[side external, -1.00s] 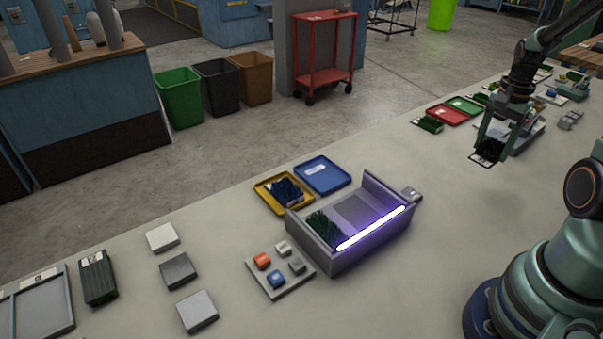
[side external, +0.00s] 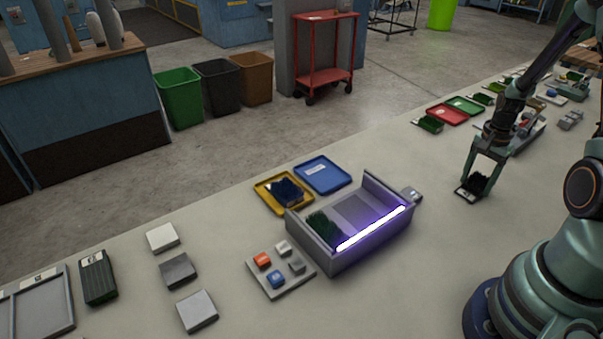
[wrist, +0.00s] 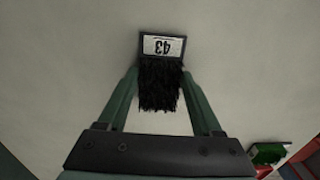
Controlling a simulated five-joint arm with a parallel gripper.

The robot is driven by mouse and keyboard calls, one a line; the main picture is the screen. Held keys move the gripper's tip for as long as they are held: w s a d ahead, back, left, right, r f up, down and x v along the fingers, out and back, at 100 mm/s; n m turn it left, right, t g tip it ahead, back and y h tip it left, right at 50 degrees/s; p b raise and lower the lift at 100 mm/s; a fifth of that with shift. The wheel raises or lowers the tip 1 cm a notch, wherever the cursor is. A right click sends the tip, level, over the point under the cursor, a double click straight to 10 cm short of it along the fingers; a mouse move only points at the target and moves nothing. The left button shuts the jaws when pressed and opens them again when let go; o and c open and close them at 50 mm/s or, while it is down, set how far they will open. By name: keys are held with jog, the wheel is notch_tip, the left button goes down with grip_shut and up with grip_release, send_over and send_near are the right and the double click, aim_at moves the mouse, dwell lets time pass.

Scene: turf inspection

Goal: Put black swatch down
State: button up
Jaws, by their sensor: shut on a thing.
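The black swatch (side external: 478,183) is a small dark tuft of turf on a base with a white label. In the wrist view the swatch (wrist: 160,84) lies between my fingers, with its label reading 43 at the far end. My gripper (side external: 482,178) is shut on its sides, pointing down at the right of the table. The swatch is at or just above the bare table top; I cannot tell whether it touches.
A grey tray with a glowing light bar (side external: 372,229) stands mid-table. Yellow (side external: 262,190) and blue (side external: 322,175) trays lie behind it. Red (side external: 447,114) and green (side external: 466,105) trays lie farther back.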

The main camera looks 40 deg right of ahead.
aim_at(476, 182)
jog(key=shift+f, duration=0.1)
jog(key=o, duration=1.4)
jog(key=shift+o, duration=0.2)
notch_tip(476, 182, up, 12)
jog(key=w+a+r+n+t, duration=0.1)
jog(key=a+r+n, duration=0.3)
jog(key=a, duration=0.5)
jog(key=w+a+r+n+t, duration=0.1)
jog(key=a+r+n+t, duration=0.1)
jog(key=a+r+n, duration=0.2)
jog(key=w+a+r+n+t, duration=0.1)
jog(key=a+r+n, duration=0.3)
jog(key=a+n, duration=0.5)
jog(key=a+t, duration=0.1)
jog(key=a, duration=0.4)
jog(key=shift+w+r, duration=0.15)
jog(key=shift+w, duration=0.25)
jog(key=shift+o, duration=0.2)
jog(key=shift+s+a+n+t, duration=0.15)
jog(key=shift+a+n+t, duration=0.15)
jog(key=shift+a+n, duration=0.2)
